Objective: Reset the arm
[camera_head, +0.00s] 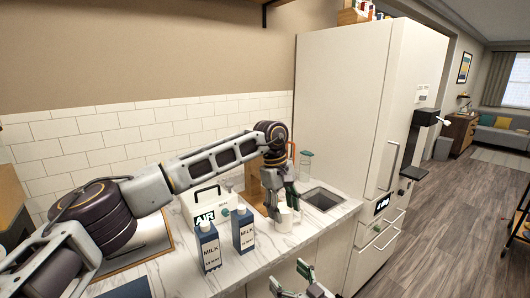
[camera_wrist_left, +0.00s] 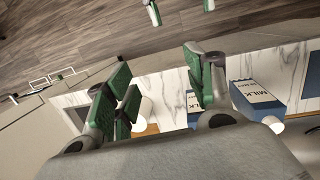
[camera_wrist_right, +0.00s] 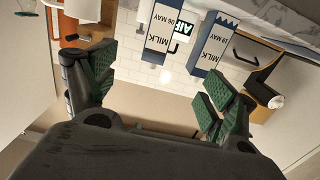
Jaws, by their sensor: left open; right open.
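My left arm reaches in from the left in the head view. My left gripper (camera_head: 281,202) is open over the counter, close to a white cup (camera_head: 285,222). Nothing shows held between its fingers (camera_wrist_left: 155,85) in the left wrist view. My right gripper (camera_head: 304,282) is low at the bottom edge of the head view, in front of the counter. Its fingers (camera_wrist_right: 160,90) are open and apart in the right wrist view, with nothing between them. Much of the right arm is out of the head view.
Two blue-and-white milk cartons (camera_head: 208,248) (camera_head: 243,232) stand upright on the marble counter (camera_head: 262,258), before a white AIR box (camera_head: 199,202). The floor (camera_head: 440,235) farther right is clear.

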